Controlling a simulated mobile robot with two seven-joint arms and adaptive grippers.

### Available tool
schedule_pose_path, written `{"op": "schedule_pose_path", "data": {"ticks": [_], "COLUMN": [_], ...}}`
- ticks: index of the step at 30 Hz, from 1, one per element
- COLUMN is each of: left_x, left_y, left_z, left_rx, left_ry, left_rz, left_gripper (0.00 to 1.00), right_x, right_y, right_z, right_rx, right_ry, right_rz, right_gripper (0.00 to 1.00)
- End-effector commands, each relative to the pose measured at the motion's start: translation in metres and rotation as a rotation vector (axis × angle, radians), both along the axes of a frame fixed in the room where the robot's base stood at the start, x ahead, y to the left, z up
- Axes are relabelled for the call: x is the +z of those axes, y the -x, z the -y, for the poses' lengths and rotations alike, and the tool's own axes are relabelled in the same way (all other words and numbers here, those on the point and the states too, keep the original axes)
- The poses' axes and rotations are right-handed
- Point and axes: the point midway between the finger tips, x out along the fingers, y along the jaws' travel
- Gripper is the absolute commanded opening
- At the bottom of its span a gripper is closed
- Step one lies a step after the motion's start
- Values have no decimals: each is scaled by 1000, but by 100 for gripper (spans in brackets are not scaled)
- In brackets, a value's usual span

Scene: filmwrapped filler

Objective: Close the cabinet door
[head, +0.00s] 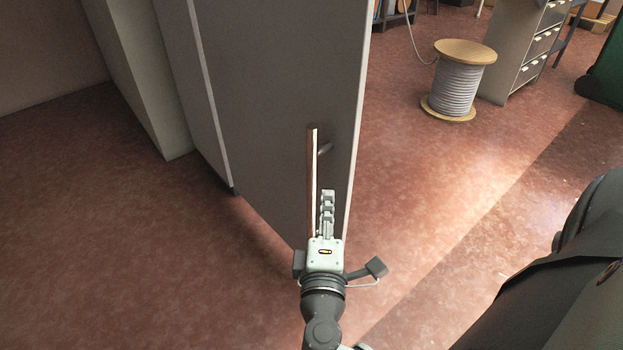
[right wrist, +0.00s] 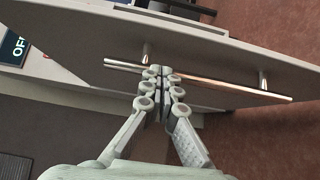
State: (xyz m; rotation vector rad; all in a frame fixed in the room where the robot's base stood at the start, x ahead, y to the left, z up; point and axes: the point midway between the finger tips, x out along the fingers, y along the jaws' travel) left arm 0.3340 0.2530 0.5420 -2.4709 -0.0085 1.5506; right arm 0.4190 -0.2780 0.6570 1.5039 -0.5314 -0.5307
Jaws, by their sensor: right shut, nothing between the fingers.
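The grey cabinet door (head: 265,90) fills the upper middle of the head view and stands out at an angle over the floor. Its long bar handle (head: 312,180) is upright near the door's right edge. My right gripper (head: 327,195) is at the lower part of the handle, just right of it in the picture. In the right wrist view the fingers (right wrist: 160,72) are shut and empty, overlapping the handle bar (right wrist: 225,84) in front of the door face (right wrist: 90,40). I cannot tell whether they touch it. My left gripper is not in view.
A cable spool (head: 457,85) stands on the red floor at the upper right, beside a grey drawer unit (head: 520,50). A pale block or column (head: 140,80) stands left of the cabinet. The floor right of the door is mostly clear.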

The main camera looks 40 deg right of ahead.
Motion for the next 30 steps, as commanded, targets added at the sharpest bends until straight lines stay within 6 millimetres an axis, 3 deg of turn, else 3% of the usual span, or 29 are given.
{"op": "schedule_pose_path", "data": {"ticks": [9, 16, 30], "left_x": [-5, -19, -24], "left_y": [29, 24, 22], "left_z": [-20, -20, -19], "left_rx": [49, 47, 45], "left_ry": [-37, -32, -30], "left_rz": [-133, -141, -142], "left_gripper": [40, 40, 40], "right_x": [3, 2, 0], "right_y": [-38, -66, -76], "right_z": [31, 53, 62], "right_rx": [-1, 0, -1], "right_ry": [4, 3, 1], "right_rz": [3, 1, -1], "right_gripper": [0, 0, 0]}}
